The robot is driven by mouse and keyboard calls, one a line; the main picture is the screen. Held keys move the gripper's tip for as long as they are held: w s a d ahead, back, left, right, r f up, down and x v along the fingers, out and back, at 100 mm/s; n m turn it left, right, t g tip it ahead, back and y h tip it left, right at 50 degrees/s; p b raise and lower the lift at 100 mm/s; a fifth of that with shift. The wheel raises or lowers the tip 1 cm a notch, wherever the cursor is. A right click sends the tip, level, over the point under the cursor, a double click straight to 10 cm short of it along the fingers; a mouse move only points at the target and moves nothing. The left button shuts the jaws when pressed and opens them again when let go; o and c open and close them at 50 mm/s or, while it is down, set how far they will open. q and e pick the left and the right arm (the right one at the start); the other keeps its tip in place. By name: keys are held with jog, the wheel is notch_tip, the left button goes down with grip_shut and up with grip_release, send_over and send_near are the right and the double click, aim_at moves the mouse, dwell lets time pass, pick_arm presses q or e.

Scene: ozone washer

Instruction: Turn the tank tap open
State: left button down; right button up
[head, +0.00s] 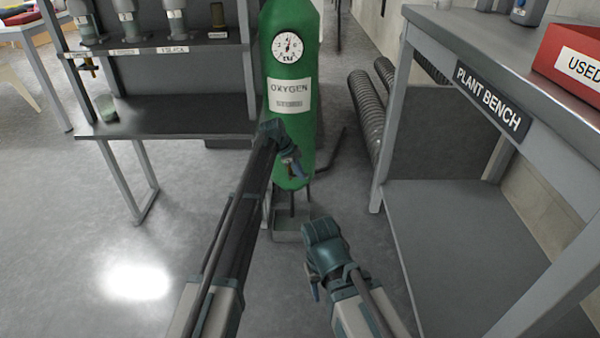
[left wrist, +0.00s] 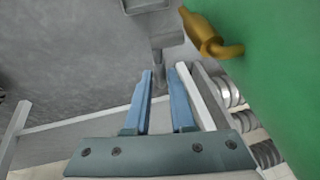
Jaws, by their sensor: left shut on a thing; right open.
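The green oxygen tank (head: 318,95) stands upright in the middle of the head view, with a round gauge and a label. The brass tap (left wrist: 205,35) sticks out of the green tank wall in the left wrist view. My left gripper (head: 292,170) is at the lower front of the tank, beside the tap. Its blue fingers (left wrist: 160,72) are nearly together, with a narrow grey piece between them; the tap's handle is not clearly distinguishable. My right gripper (head: 312,285) is lower and nearer, apart from the tank; it is open and I see nothing in it.
A grey tray (head: 286,236) is on the floor below the tank. The plant bench (head: 488,92) with a red box (head: 575,65) stands right. Ribbed hoses (head: 367,112) lie behind. Floor at left is clear.

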pick_arm(q)
jog(key=shift+d+f+y, duration=0.25)
jog(key=shift+f+y, duration=0.1)
jog(key=shift+y, duration=0.65)
jog(key=shift+d+f+y, duration=0.1)
jog(key=shift+f+y, duration=0.2)
jog(key=shift+y, duration=0.4)
jog(key=shift+f+m+y, duration=0.3)
jog(key=shift+f+y, duration=0.15)
jog(key=shift+y, duration=0.45)
jog(key=shift+f+y+b, duration=0.25)
jog(key=shift+y+b, duration=0.45)
jog(key=shift+y, duration=0.1)
jog(key=c, duration=0.8)
grip_release()
jog(key=shift+o, duration=0.2)
jog(key=shift+r, duration=0.1)
